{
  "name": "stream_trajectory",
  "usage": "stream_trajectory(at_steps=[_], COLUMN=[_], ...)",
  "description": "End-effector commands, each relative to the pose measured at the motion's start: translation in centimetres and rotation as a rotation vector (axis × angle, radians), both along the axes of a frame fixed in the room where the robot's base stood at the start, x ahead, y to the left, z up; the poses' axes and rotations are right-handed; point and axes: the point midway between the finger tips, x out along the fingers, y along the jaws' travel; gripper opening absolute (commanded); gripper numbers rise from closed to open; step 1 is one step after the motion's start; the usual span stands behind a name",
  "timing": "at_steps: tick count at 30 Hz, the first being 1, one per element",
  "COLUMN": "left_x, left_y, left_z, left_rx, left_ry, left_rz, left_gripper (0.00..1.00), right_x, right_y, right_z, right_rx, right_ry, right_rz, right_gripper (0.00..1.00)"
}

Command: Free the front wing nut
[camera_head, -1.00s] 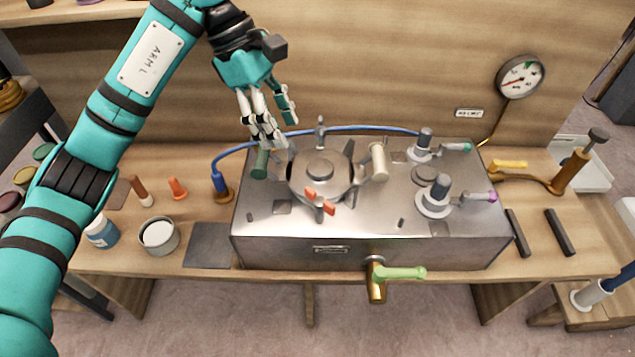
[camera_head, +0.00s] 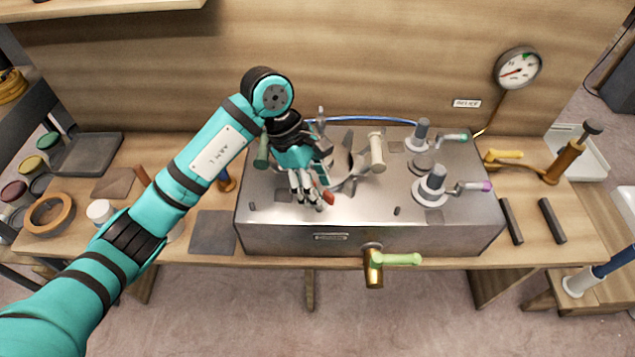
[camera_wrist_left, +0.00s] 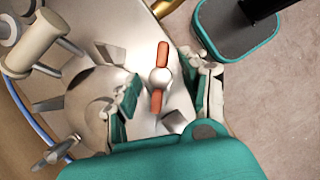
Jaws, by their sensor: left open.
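The front wing nut (camera_wrist_left: 160,77) has orange-red wings and a pale round hub in the left wrist view. It sits at the edge of the round metal lid (camera_wrist_left: 92,97). In the head view only a red wing tip (camera_head: 329,197) shows beside my fingers. My left gripper (camera_head: 313,204) is over the front of the lid and hides much of it. In the left wrist view its open fingers (camera_wrist_left: 164,95) stand on either side of the wing nut, with gaps to it. Whether they reach down to its height, I cannot tell. My right gripper is not in view.
The lid is on a metal box (camera_head: 370,218). A cream cylindrical knob (camera_head: 377,150), a green knob (camera_head: 261,152) and a back fastener (camera_head: 320,114) stand around it. Two valves (camera_head: 433,184) rise at right. A green-handled tap (camera_head: 385,260) juts from the front.

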Motion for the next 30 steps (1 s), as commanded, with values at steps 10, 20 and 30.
stream_trajectory(at_steps=[10,20,30], left_x=[0.0,0.0,0.0], left_y=[0.0,0.0,0.1], left_z=[-0.1,0.0,-0.2], left_rx=[0.0,0.0,0.001], left_ry=[0.0,-0.001,-0.002], left_rz=[0.0,0.0,0.069], left_gripper=[0.32,0.0,0.0], right_x=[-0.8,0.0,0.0], right_y=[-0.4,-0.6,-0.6], right_z=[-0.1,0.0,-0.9], right_rx=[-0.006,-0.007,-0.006], right_ry=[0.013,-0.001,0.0], right_rz=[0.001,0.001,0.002], right_gripper=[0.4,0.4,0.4])
